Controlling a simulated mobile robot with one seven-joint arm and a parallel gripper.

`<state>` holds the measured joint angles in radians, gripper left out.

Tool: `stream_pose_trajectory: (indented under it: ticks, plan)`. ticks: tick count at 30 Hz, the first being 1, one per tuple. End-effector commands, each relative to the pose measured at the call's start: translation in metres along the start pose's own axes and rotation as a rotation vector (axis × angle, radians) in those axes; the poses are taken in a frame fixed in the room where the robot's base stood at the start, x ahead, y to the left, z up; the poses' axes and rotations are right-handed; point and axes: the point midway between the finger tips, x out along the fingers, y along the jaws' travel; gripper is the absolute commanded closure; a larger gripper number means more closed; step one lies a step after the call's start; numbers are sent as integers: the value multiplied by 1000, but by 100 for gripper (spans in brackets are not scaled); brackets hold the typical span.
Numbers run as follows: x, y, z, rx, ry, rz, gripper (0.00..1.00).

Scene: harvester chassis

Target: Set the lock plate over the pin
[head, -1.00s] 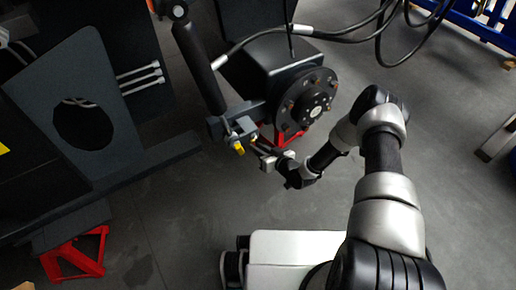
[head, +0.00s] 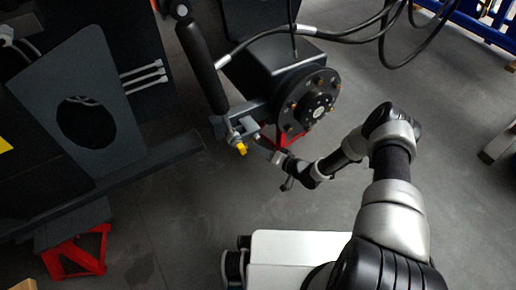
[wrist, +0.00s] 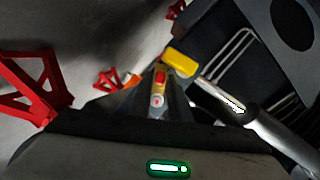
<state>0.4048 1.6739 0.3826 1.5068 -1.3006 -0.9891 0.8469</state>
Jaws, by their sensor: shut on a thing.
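My gripper (head: 268,147) reaches in to the bracket at the lower end of the dark cylinder, left of the round hub. In the wrist view my gripper (wrist: 157,88) is shut on a small yellow and red piece (wrist: 160,78) with a round pale end, which may be the lock plate. A yellow block (wrist: 180,62) sits just beyond and to the right; a yellow part (head: 241,148) also shows at the bracket (head: 243,127) in the head view. The pin is not clearly told apart in either view, and I cannot tell whether the held piece touches it.
The hub (head: 309,103) with its bolts stands right of the bracket, and the cylinder (head: 201,62) rises above it. A silver rod (wrist: 222,100) lies close on the right in the wrist view. Red stands (head: 77,258) are on the floor. Open floor lies below the bracket.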

Motion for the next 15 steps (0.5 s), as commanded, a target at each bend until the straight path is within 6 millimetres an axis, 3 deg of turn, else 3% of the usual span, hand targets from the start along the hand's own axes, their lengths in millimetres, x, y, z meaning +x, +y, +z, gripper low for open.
stream_pose_trajectory:
  ticks: [15]
  plan:
    - [-2,-11,-1,409,-1,-168,100]
